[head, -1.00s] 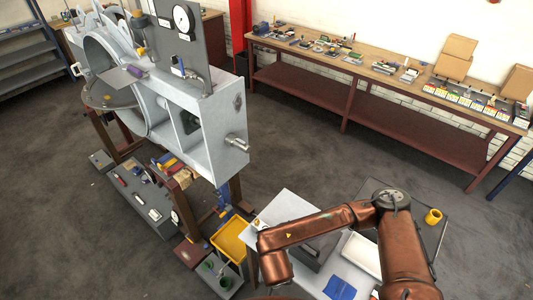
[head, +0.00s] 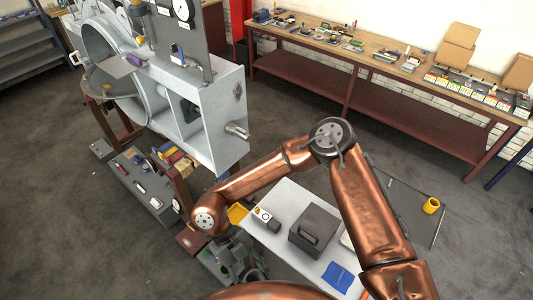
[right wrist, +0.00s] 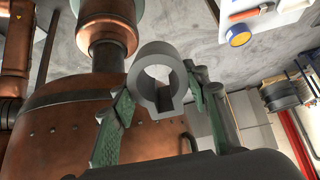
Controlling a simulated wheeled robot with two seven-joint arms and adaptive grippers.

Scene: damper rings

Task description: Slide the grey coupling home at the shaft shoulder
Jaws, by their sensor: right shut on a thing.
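The grey coupling (right wrist: 145,85) is a thick ring with a gap or slot at its lower side, seen in the right wrist view. My right gripper (right wrist: 157,90) is shut on it, with a green-padded finger on each side. In the head view my right gripper (head: 243,262) is low, near the bottom edge; the coupling cannot be made out there. The bare metal shaft (head: 237,131) sticks out of the right face of the big grey housing (head: 215,125). The gripper is well below the shaft and apart from it. My left gripper is not in view.
A light table (head: 290,200) beside my right arm holds a dark grey box (head: 314,229), a blue cloth (head: 338,276) and a small white item (head: 263,215). Floor between housing and back bench (head: 390,70) is free.

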